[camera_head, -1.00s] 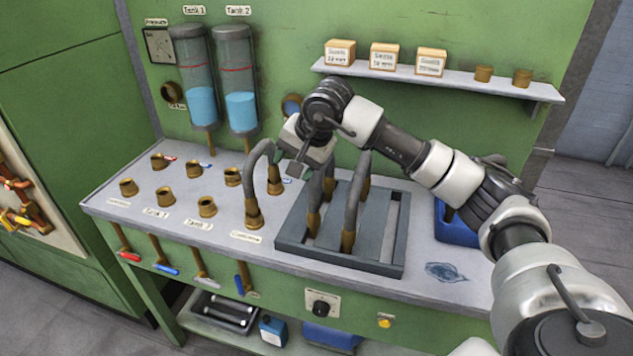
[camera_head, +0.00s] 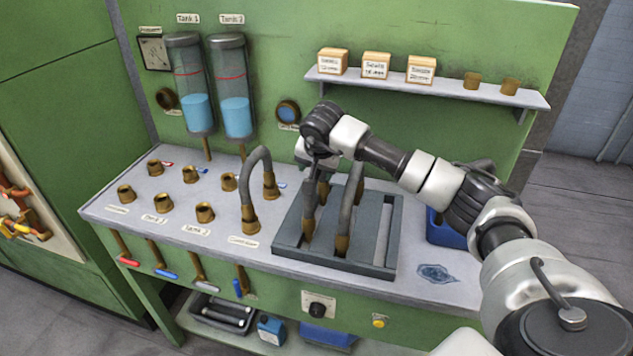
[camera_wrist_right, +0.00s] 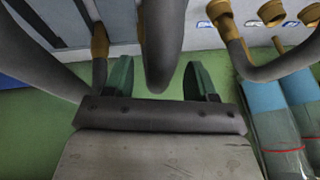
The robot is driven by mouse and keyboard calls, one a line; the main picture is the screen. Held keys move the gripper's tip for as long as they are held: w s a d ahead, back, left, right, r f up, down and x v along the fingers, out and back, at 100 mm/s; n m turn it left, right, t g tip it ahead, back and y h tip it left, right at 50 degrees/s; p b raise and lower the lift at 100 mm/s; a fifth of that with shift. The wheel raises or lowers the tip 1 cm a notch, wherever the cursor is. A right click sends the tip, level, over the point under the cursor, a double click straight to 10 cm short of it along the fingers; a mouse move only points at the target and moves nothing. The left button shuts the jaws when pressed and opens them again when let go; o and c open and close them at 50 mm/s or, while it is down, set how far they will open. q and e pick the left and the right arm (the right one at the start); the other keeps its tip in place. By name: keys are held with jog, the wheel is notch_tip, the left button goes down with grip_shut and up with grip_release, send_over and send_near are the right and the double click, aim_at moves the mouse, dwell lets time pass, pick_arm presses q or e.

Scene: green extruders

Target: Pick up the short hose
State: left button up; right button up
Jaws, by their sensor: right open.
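Two grey hoses with brass ends stand arched in a dark tray (camera_head: 383,268) on the bench. My right gripper (camera_head: 318,160) is over the left one (camera_head: 310,203), hiding its top in the head view. In the right wrist view this hose (camera_wrist_right: 163,50) passes between the green-tipped fingers of my open right gripper (camera_wrist_right: 160,80). The other tray hose (camera_head: 347,205) stands just to the right; in the wrist view it seems to be the grey hose (camera_wrist_right: 35,55) at the left. I cannot tell from labels which is the short hose. My left gripper is out of view.
A third grey hose (camera_head: 250,175) arches between brass fittings left of the tray. Several open brass ports (camera_head: 205,211) stand farther left. Two tanks (camera_head: 232,95) hang on the green wall, with a shelf (camera_head: 430,91) of small boxes at right. A blue bin (camera_head: 440,228) is partly hidden by my arm.

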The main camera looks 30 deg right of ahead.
jog(key=shift+x, duration=0.8)
jog(key=shift+r, duration=0.1)
grip_shut()
